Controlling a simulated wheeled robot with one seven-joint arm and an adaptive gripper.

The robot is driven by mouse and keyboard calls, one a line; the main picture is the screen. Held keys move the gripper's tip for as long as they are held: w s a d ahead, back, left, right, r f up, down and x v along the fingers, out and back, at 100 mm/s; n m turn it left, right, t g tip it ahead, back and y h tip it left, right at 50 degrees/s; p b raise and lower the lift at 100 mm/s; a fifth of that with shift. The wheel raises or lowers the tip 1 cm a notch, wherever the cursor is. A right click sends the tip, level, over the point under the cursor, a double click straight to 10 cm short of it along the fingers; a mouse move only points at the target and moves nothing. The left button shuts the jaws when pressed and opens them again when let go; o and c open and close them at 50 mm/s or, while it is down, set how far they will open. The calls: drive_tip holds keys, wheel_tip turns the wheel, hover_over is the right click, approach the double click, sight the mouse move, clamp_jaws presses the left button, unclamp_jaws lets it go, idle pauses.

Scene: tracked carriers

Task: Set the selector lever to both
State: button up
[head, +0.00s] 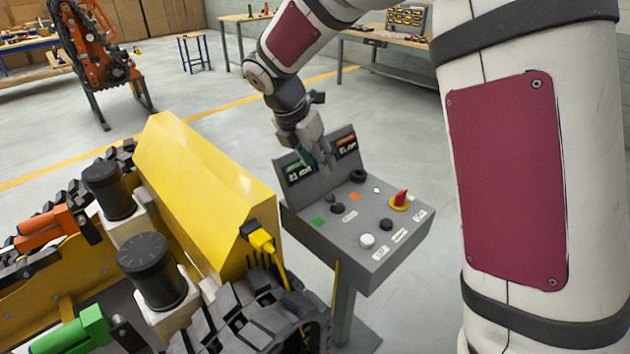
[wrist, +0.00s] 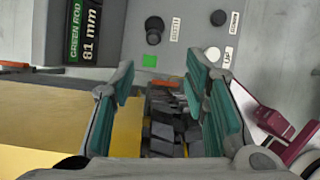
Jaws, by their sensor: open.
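A grey control box (head: 300,228) stands on a post. On its sloped top a small black lever or knob (head: 337,208) sits between a green square (head: 318,222) and an orange square (head: 355,197). This looks like the selector lever; its exact pointing is too small to tell. It shows in the wrist view (wrist: 153,30) above the green square (wrist: 150,60), beside a white label I cannot read. My gripper (head: 322,158) is open and empty, above the back of the box near the displays. Its teal-padded fingers (wrist: 160,82) are apart from the lever.
A red handle on a yellow base (head: 399,200), a white button (head: 367,240) and black knobs (head: 386,225) share the panel. Two upright displays (head: 299,170) back it; one reads GREEN ROD 81 mm. A yellow tracked carrier (head: 205,185) stands close on the left.

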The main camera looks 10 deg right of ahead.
sight(329, 196)
drive_tip(key=shift+n, duration=0.6)
drive_tip(key=x, duration=1)
drive_tip(key=w+p+x, duration=0.1)
drive_tip(key=x, duration=0.4)
drive_tip(key=shift+a+f, duration=0.15)
drive_tip(key=shift+a, duration=0.1)
clamp_jaws()
